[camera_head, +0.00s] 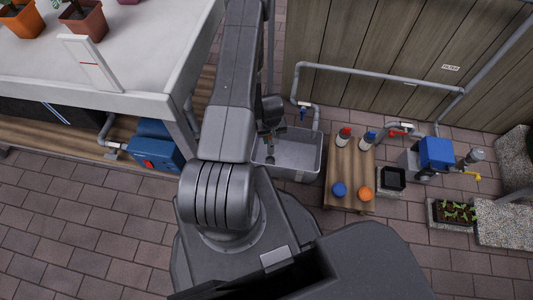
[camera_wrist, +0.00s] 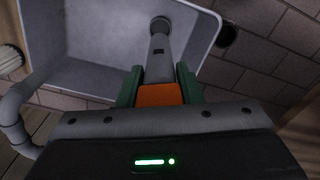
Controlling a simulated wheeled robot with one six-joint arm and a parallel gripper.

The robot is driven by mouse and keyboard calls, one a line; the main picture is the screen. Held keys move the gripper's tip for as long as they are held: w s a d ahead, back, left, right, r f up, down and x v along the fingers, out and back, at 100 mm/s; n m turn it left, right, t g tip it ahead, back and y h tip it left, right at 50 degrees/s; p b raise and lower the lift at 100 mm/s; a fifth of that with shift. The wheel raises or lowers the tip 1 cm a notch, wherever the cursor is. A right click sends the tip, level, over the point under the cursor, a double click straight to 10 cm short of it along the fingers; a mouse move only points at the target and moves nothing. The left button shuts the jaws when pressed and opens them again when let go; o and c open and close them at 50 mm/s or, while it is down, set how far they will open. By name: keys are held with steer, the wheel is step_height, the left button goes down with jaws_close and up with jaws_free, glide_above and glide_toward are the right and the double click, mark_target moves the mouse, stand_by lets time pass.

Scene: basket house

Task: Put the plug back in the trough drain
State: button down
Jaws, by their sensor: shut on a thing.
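The trough (camera_head: 300,158) is a grey basin on the paving in the head view, and its pale inside (camera_wrist: 95,55) fills the upper left of the wrist view. My gripper (camera_wrist: 158,72) has green fingers shut on the orange grip of the plug (camera_wrist: 160,94). A grey shaft runs on from the grip to a dark round end over the trough's inside. In the head view my gripper (camera_head: 271,145) hangs over the trough's left part. The drain is hidden, and I cannot tell whether the plug's end touches the trough.
A pipe with a blue tap (camera_head: 303,113) stands behind the trough. A wooden table (camera_head: 347,180) with bottles and blue and orange round things stands close on its right. A white bench (camera_head: 130,75) is at the left. A dark round thing (camera_wrist: 228,35) shows on the paving outside the trough.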

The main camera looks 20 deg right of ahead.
mark_target(271, 150)
step_height(271, 150, down, 10)
steer(key=b, duration=0.3)
steer(key=shift+r, duration=0.1)
steer(key=shift+f+b, duration=0.35)
steer(key=shift+b, duration=0.2)
steer(key=c, duration=1)
jaws_free()
steer(key=shift+r, duration=0.15)
step_height(271, 150, up, 12)
steer(key=p, duration=0.5)
steer(key=shift+r, duration=0.25)
